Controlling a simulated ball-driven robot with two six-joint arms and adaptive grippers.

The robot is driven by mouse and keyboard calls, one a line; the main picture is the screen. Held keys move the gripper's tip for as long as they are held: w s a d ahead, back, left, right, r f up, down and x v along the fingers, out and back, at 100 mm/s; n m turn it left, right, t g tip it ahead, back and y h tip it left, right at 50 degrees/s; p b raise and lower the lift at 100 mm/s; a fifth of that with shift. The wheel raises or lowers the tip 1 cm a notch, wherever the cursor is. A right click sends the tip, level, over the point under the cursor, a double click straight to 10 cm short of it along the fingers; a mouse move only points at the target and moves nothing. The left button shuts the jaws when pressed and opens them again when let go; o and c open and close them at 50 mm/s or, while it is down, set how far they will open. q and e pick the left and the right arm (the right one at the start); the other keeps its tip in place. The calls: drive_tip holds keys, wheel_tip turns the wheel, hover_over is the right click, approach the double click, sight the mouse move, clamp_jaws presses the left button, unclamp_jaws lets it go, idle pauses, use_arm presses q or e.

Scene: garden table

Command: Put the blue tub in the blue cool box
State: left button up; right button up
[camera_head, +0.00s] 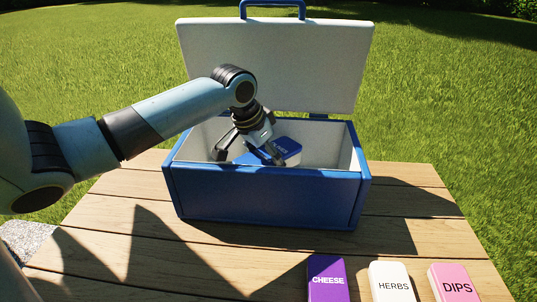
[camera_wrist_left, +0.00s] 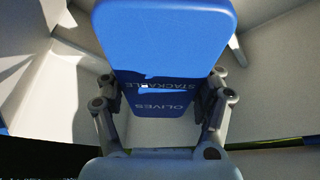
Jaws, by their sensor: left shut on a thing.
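The blue cool box (camera_head: 265,200) stands on the table with its white-lined lid (camera_head: 280,62) raised at the back. The blue tub (camera_head: 288,147) is inside the open box, partly hidden by the front wall and my gripper. In the left wrist view the tub (camera_wrist_left: 165,35) shows a blue face lettered "STACKABLE" and "OLIVES". My left gripper (camera_head: 248,155) reaches down into the box and is shut on the tub, with a finger on each side of it. White inner walls surround the tub in the wrist view. Whether the tub touches the box floor is hidden. My right gripper does not show.
A purple "CHEESE" tub (camera_head: 328,282), a white "HERBS" tub (camera_head: 391,284) and a pink "DIPS" tub (camera_head: 453,284) sit at the table's front right. The wooden table (camera_head: 405,200) is bare right of the box. Grass lies beyond it.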

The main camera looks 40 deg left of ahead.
sight(264, 155)
use_arm(q)
drive_tip(key=o, duration=1.7)
drive_tip(key=shift+c, duration=0.2)
drive_tip(key=shift+r, duration=0.1)
drive_tip(key=shift+r, duration=0.25)
drive_tip(key=v, duration=0.1)
drive_tip(key=p+v, duration=0.1)
drive_tip(key=v, duration=0.1)
drive_tip(key=p+v, duration=0.1)
drive_tip(key=shift+w+r, duration=0.1)
drive_tip(key=shift+r, duration=0.4)
drive_tip(key=p+v, duration=0.4)
drive_tip(key=v, duration=0.3)
drive_tip(key=shift+s+r, duration=0.25)
drive_tip(key=shift+s, duration=0.1)
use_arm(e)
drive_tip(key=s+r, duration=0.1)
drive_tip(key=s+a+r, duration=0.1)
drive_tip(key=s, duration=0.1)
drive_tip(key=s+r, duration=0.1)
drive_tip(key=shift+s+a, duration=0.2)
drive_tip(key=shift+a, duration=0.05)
